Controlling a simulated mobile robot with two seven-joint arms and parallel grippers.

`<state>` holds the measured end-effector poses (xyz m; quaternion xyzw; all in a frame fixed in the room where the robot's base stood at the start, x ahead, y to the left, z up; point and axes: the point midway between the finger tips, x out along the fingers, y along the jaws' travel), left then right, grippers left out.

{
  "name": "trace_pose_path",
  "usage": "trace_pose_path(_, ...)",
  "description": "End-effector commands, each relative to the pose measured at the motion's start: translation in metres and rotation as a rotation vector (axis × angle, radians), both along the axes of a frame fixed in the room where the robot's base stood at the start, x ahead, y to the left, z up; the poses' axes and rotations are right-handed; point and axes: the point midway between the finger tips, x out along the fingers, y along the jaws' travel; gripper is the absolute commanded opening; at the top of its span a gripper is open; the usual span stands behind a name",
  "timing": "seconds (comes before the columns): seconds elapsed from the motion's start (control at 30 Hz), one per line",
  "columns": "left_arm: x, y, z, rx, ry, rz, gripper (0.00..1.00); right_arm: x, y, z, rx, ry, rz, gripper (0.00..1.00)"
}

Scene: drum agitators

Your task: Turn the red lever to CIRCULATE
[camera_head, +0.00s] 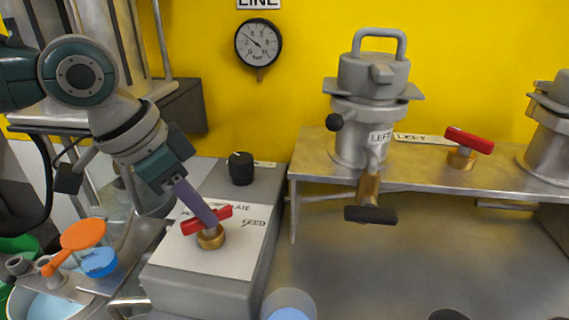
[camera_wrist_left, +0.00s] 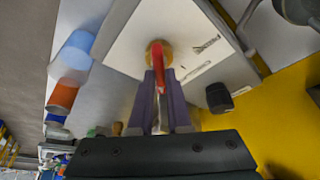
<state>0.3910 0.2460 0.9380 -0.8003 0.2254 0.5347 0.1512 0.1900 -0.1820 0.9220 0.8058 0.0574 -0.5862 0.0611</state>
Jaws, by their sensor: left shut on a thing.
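The red lever (camera_head: 191,226) sits on a brass valve base (camera_head: 211,238) on a white label plate (camera_head: 182,262) at the left of the bench. The plate carries printed words, one ending in "ATE" and one reading "FEED"; my arm hides part of the first. My left gripper (camera_head: 208,220) comes down from the upper left and its fingers are shut on the red lever. In the left wrist view the red lever (camera_wrist_left: 159,38) lies between the purple fingers (camera_wrist_left: 160,85). My right gripper is not in view.
A black knob (camera_head: 241,168) stands behind the plate. A steel shelf (camera_head: 425,160) at right holds a grey pot (camera_head: 371,85) and another red lever (camera_head: 469,140). A pressure gauge (camera_head: 259,43) hangs on the yellow wall.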

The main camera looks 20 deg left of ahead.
Motion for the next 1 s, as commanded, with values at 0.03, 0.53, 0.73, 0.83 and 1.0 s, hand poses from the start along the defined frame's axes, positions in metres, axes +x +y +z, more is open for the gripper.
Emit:
trace_pose_path(0.03,0.0,0.0,0.0,0.0,0.0,0.0,0.0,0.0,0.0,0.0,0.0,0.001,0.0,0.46)
trace_pose_path(0.53,-0.002,-0.003,0.007,-0.002,0.005,0.198,0.0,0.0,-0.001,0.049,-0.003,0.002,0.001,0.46)
trace_pose_path(0.73,-0.002,-0.004,0.007,-0.004,0.006,0.372,0.0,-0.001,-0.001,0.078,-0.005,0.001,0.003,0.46)
trace_pose_path(0.83,-0.002,-0.005,0.006,-0.003,0.005,0.455,0.0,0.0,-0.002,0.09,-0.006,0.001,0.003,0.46)
trace_pose_path(1.0,-0.002,-0.006,0.004,-0.004,0.005,0.584,0.0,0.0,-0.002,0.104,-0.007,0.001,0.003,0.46)
